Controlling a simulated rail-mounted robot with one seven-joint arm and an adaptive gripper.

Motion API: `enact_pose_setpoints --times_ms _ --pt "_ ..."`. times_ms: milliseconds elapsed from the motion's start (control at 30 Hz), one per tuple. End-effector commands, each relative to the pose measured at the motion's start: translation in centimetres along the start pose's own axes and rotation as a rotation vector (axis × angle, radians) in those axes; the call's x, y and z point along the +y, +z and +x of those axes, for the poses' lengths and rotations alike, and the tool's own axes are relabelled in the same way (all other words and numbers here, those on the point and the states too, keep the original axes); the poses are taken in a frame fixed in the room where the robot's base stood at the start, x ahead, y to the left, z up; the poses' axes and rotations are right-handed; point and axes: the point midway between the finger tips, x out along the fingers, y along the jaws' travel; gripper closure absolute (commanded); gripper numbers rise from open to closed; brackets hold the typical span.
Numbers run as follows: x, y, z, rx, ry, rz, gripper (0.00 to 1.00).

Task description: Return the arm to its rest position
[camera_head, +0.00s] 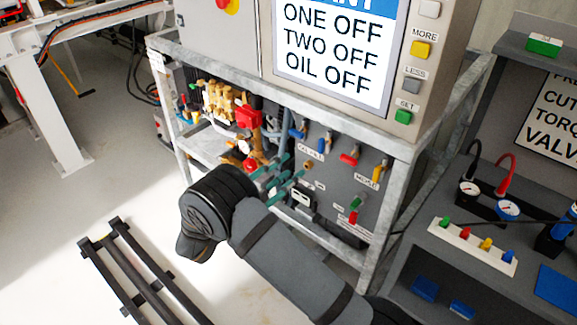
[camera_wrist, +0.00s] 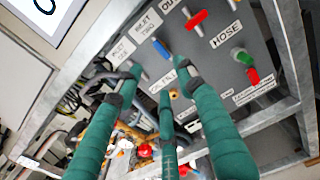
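My gripper (camera_head: 284,174) has teal fingers and is at the end of my dark grey arm (camera_head: 290,250), in front of the valve panel (camera_head: 335,185) in the head view. In the wrist view my gripper (camera_wrist: 162,82) shows three fingers spread apart, with nothing seen between them. The fingertips point at the labelled panel (camera_wrist: 200,60); whether they touch it I cannot tell. My arm reaches from the lower right toward the panel and bends at the wrist.
A metal frame (camera_head: 385,240) surrounds the panel, beneath a display (camera_head: 335,50). Levers, including a red one (camera_wrist: 197,20) and a blue one (camera_wrist: 161,48), lie near the fingers. A bench (camera_head: 450,255) with gauges stands right.

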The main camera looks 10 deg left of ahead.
Motion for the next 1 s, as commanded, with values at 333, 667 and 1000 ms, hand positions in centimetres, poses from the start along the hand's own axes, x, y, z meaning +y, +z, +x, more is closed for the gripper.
enact_pose_setpoints --times_ms 333,667,1000 --pt "-0.2 0.0 3.8 0.0 -0.006 0.0 0.61" --pt "-0.1 0.0 9.9 0.0 -0.003 0.002 0.61" --pt "0.0 0.0 12.1 0.0 0.001 0.022 0.61"
